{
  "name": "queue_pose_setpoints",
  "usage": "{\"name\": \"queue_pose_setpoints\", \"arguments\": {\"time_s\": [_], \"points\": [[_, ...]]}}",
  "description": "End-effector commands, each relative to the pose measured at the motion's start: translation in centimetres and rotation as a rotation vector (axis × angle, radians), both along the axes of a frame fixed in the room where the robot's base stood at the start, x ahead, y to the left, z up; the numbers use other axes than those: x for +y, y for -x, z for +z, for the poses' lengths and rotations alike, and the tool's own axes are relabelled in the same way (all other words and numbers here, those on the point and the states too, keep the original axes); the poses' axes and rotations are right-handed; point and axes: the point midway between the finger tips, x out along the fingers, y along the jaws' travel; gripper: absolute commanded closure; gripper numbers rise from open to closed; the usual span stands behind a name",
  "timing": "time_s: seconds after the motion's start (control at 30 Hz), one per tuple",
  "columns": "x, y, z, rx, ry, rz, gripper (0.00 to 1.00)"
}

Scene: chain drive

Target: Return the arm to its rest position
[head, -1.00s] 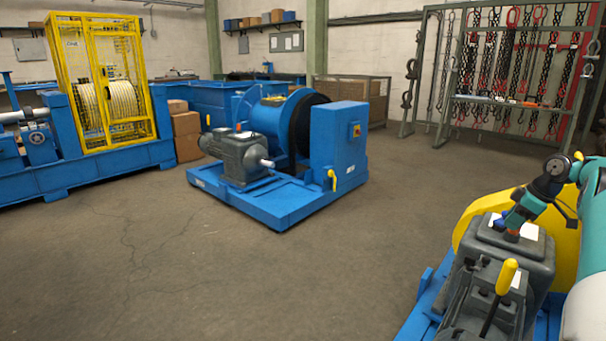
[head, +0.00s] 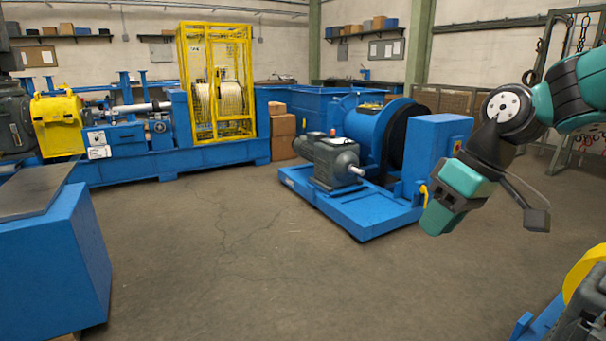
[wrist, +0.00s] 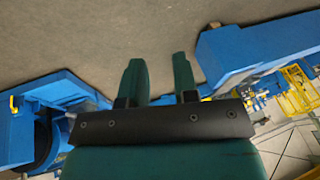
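My arm (head: 575,95), teal and black, reaches in from the right side of the head view. It is bent, with its wrist hanging in the air. My gripper (head: 440,215) points down and to the left, in front of the blue winch skid and clear of the floor. In the wrist view, the two teal fingers of my gripper (wrist: 157,68) stand apart with bare floor between them. The gripper is open and empty and touches nothing that I can see.
A blue winch skid (head: 330,205) with a grey motor stands behind the gripper. A blue block with a grey top (head: 50,250) is at left. A yellow cage (head: 215,80) stands on the long blue bench. A yellow-guarded machine (head: 585,290) is at lower right. The middle floor is clear.

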Motion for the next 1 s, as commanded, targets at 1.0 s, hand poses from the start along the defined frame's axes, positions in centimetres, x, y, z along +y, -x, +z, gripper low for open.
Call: {"name": "queue_pose_setpoints", "arguments": {"time_s": [1.0], "points": [[7.7, 19.7, 12.5, 0.092, 0.031, 0.063, 0.72]]}}
